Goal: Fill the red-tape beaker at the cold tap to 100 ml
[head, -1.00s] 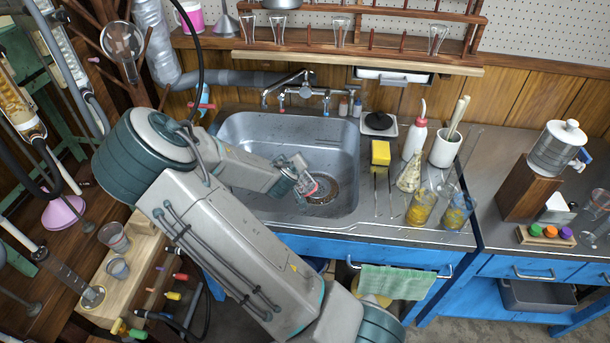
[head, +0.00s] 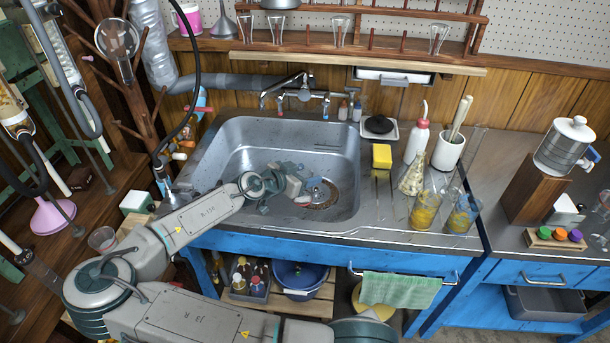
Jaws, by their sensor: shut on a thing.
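My gripper (head: 308,187) is inside the sink basin, low over its right half, shut on a clear glass beaker (head: 324,191). The beaker is small and partly hidden by the gripper.
The steel sink (head: 232,137) has raised walls around the gripper. On the draining board to the right stand a yellow sponge (head: 381,156), a wash bottle (head: 417,141), a white pot (head: 447,150) and glassware. A wooden shelf (head: 355,60) overhangs behind the tap.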

